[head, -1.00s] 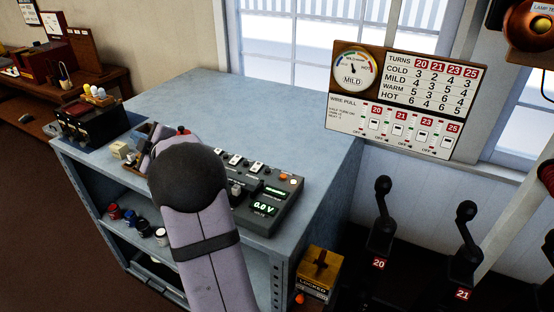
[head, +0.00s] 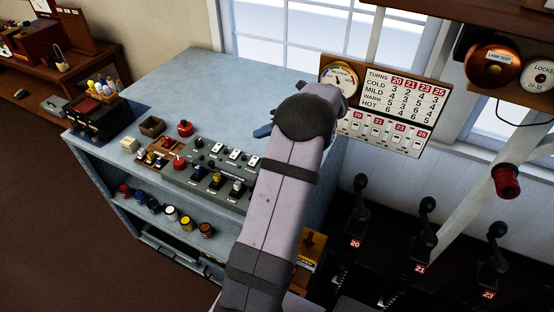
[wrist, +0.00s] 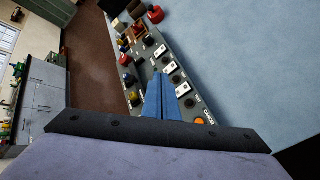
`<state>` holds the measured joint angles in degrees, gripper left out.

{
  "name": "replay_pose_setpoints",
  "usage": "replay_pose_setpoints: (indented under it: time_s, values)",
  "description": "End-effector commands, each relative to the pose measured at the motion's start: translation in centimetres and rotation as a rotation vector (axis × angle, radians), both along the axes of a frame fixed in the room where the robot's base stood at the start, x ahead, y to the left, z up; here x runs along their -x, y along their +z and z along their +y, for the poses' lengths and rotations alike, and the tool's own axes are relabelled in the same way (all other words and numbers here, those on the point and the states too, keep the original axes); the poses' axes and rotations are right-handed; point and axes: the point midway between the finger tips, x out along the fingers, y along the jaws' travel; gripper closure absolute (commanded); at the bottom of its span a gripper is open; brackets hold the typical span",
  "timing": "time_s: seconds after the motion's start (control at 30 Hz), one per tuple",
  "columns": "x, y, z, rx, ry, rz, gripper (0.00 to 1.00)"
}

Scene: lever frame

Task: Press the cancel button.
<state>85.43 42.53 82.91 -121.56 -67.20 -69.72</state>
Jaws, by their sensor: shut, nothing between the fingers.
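The cancel button is the small orange button (wrist: 199,121) at the near end of the control panel in the wrist view, beside a label that appears to read CANCEL. It is partly cut off by my gripper's body. In the head view my arm hides that end of the panel (head: 210,172).
The panel carries white switches and several knobs, with a red knob (head: 180,162) at its left. The blue-grey cabinet top (head: 200,85) is clear behind it. A chart board (head: 395,100) hangs at right, above black levers (head: 424,225).

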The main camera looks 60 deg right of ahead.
Motion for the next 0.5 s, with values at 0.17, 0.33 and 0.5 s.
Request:
replay_pose_setpoints:
  time_s: [0.17,0.33,0.5]
  values:
    - [4.3,0.0,0.0,0.036,0.066,0.069,1.00]
    - [6.0,-0.3,0.2,0.048,0.098,0.098,1.00]
    - [6.3,-0.5,0.3,0.050,0.106,0.103,1.00]
